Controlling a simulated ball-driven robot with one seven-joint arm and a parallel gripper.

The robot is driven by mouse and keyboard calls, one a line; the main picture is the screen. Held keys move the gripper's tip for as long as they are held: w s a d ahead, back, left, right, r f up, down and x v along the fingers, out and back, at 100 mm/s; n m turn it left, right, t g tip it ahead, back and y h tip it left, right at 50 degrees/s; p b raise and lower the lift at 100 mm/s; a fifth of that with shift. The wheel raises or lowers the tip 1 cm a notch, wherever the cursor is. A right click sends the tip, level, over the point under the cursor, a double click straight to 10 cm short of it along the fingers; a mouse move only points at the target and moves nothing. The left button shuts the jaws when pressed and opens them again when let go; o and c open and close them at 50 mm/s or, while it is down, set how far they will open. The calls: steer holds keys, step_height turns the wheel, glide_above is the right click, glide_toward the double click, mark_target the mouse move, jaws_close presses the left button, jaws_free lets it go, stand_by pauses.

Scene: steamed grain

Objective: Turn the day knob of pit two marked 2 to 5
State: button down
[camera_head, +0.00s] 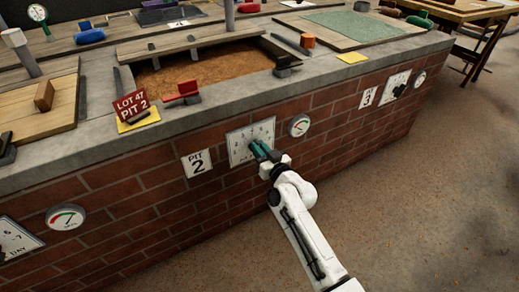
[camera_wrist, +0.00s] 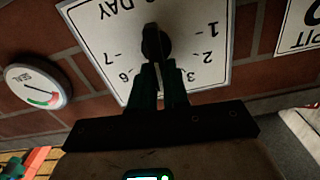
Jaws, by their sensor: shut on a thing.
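The day dial plate (camera_head: 238,150) is a white panel on the brick wall, right of the "PIT 2" sign (camera_head: 197,163). In the wrist view the plate (camera_wrist: 88,22) appears upside down, with "DAY" at the top and 1, 2, 3, 6 and 7 readable. The black day knob (camera_wrist: 155,44) is at its middle. My gripper (camera_head: 261,151) reaches the plate from the front; its teal fingers (camera_wrist: 158,72) are shut on the knob. The fingers cover the numerals between 3 and 6. I cannot tell which number the knob points to.
A round gauge (camera_head: 299,125) sits on the wall right of the plate, near my gripper. Above, the concrete ledge (camera_head: 208,113) holds a red-handled tool (camera_head: 183,91) and a red "LOT AT PIT 2" sign (camera_head: 131,106). The floor in front of the wall is clear.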

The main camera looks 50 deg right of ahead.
steer(key=shift+s+d+f+m+b, duration=0.1)
steer(key=shift+d+m+b, duration=0.1)
steer(key=shift+m, duration=1)
steer(key=shift+d+f+m+b, duration=0.1)
steer(key=shift+d+m+b, duration=0.1)
steer(key=shift+m, duration=1)
steer(key=c, duration=1.1)
jaws_free()
steer(key=v, duration=1.1)
